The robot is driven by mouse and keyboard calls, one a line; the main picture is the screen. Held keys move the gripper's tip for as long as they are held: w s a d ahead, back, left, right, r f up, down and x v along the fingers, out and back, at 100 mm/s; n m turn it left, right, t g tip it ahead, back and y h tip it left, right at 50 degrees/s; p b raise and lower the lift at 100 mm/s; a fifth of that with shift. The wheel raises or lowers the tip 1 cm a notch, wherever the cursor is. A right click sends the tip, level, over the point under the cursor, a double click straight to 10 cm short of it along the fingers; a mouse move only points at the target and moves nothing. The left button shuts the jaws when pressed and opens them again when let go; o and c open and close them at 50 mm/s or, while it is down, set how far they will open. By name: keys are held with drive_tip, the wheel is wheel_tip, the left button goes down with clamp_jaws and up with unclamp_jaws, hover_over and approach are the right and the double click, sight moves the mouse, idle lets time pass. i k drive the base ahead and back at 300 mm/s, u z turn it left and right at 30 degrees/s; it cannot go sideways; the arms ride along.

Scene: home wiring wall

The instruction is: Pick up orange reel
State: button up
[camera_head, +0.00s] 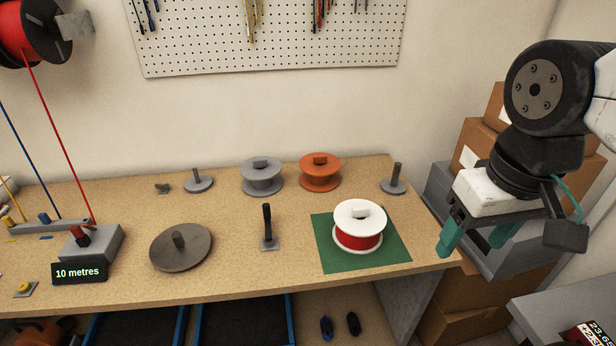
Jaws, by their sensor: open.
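The orange reel (320,173) stands upright on the wooden workbench (215,222), towards the back, just right of a grey reel (262,177). It has a small block-shaped knob on top. My gripper (472,245) hangs to the right of the bench's right edge, fingers pointing down. It is open and empty, well apart from the orange reel. A white reel with red wire (359,228) stands on a green mat (325,258), in front of and to the right of the orange reel.
A grey spindle post (396,180) stands right of the orange reel. Another spindle (198,181), an upright black lever (267,228) and a round turntable (181,247) stand to the left. Cardboard boxes (450,296) and a grey case (437,200) are by my gripper. A pegboard (215,62) hangs behind.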

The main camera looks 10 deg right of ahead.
sight(320, 171)
drive_tip(key=u, duration=0.4)
drive_tip(key=i, duration=0.9)
drive_tip(key=z, duration=0.4)
